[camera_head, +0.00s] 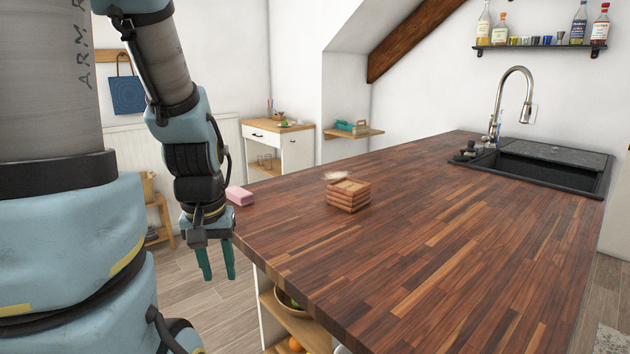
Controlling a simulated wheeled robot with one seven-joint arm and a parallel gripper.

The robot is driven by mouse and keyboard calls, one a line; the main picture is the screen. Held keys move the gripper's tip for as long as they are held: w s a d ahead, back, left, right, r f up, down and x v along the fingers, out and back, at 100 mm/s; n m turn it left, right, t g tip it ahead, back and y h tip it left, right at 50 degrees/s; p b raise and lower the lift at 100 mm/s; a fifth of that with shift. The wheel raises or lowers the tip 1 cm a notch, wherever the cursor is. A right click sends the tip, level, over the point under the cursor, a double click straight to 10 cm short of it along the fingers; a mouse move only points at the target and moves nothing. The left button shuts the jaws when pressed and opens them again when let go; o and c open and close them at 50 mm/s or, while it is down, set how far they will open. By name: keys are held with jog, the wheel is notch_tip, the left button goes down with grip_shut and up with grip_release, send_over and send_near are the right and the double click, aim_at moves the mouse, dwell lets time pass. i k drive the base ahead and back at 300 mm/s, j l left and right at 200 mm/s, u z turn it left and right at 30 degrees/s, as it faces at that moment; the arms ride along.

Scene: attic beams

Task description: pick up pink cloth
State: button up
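The pink cloth (240,196) looks like a small folded block. It lies on the wooden countertop (430,230) near its left edge, just right of my arm's wrist. My gripper (217,263) hangs with its green fingers pointing down, left of the countertop's edge and lower in the picture than the cloth. The two fingers stand apart with a gap between them, and nothing shows between them. The cloth's left end is close to my wrist in the picture and may be partly hidden by it.
A small wooden slatted box (348,197) stands right of the cloth, with something pale at its back. A black sink (550,166) with a tall faucet (515,90) is at the far right. The middle and front of the countertop are clear. Shelves (300,325) sit below its left edge.

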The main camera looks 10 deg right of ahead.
aim_at(238, 196)
jog(key=i+l+u, duration=0.2)
jog(key=u, duration=0.2)
jog(key=i+l+u, duration=0.15)
jog(key=u, duration=0.25)
jog(key=i+l+u, duration=0.1)
jog(key=l+u, duration=0.3)
jog(key=j, duration=0.1)
